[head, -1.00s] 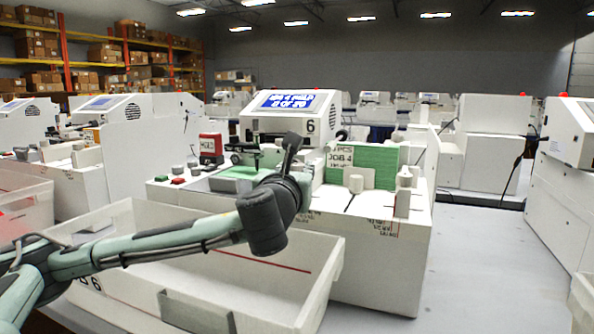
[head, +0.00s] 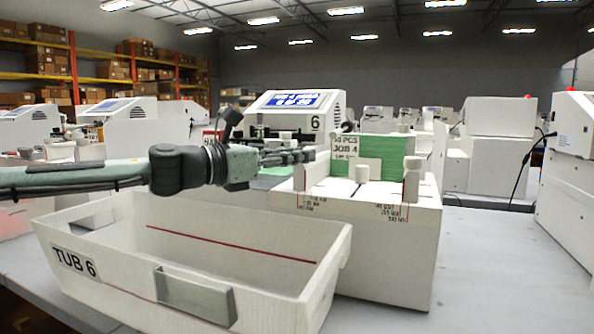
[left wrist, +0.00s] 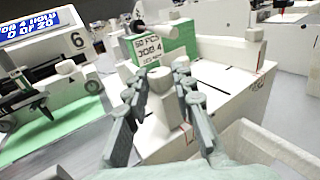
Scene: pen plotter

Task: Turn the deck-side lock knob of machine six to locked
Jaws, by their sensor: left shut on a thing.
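Machine six (head: 300,122) stands in the middle of the head view, with a 6 below its lit screen (head: 296,99). My left gripper (head: 303,156) reaches in from the left, level, over the near left corner of its feed deck (head: 375,195). I cannot tell the knob's setting. My right gripper is not in view.
Tub 6 (head: 73,261), white and open, stands in front of the machine, below my left arm. A short white post (head: 412,170) rises at the deck's right. Other machines (head: 494,150) line the right side and back.

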